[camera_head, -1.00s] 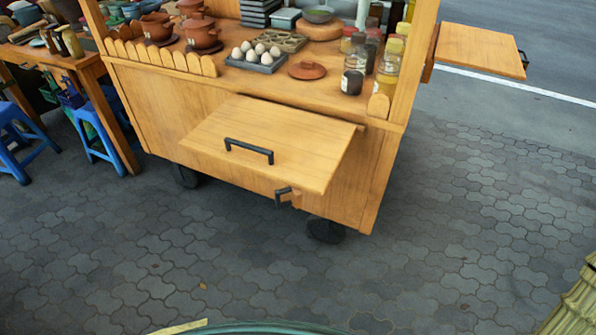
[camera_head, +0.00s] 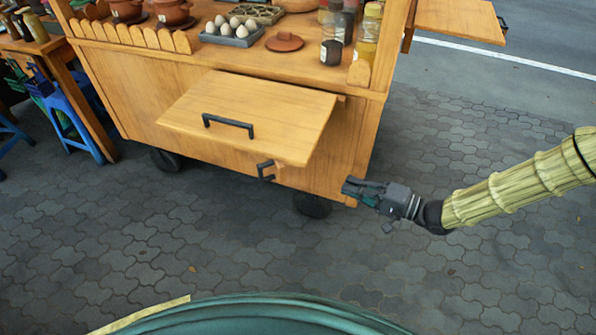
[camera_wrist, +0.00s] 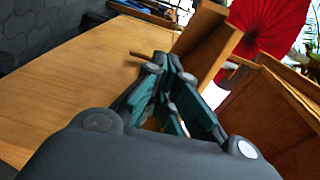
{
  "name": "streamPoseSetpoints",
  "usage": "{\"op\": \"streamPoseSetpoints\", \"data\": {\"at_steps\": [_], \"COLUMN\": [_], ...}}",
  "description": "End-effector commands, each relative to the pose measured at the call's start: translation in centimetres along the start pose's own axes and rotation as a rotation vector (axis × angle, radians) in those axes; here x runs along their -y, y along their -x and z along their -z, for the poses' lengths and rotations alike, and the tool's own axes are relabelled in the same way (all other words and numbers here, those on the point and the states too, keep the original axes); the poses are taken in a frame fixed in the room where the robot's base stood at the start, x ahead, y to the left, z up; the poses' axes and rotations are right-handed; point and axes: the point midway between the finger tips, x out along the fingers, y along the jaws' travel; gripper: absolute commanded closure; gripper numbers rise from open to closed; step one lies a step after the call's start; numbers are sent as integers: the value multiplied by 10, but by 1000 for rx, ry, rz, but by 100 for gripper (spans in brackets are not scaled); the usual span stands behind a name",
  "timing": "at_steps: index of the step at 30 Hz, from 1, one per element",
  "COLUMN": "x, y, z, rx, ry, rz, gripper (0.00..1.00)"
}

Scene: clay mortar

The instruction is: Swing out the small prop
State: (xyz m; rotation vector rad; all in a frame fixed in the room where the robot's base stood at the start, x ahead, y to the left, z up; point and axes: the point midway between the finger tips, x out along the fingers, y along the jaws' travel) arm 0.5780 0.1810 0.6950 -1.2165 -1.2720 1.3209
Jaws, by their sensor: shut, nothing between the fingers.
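The small prop (camera_head: 280,164) is a short wooden piece with a black handle. In the head view it sits below the right part of the hinged wooden panel (camera_head: 240,108), near the panel's front edge. The panel juts out from the cart's front and has its own black bar handle. My gripper (camera_head: 350,187) is right of the prop, apart from it, by the cart's lower right corner. It is shut and empty. In the wrist view my gripper (camera_wrist: 175,65) points toward wooden boards. I cannot tell which of these is the prop.
The wooden cart (camera_head: 130,85) carries pots, a tray of eggs (camera_head: 232,30) and jars (camera_head: 332,45). A side shelf (camera_head: 460,18) sticks out at the upper right. A blue stool (camera_head: 75,125) stands at the left. The paving before the cart is clear.

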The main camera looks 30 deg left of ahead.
Motion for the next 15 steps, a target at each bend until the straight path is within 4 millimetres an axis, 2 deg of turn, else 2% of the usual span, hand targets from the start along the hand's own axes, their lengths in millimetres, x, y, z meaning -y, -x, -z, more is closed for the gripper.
{"op": "streamPoseSetpoints", "data": {"at_steps": [3,6,11,15], "x": [22,33,38,39], "y": [-8,-12,-18,-33], "z": [3,2,1,-2], "rx": [82,127,151,152], "ry": [-2,-8,-12,-13], "rz": [41,56,62,63], "gripper": [100,100,100,100]}}
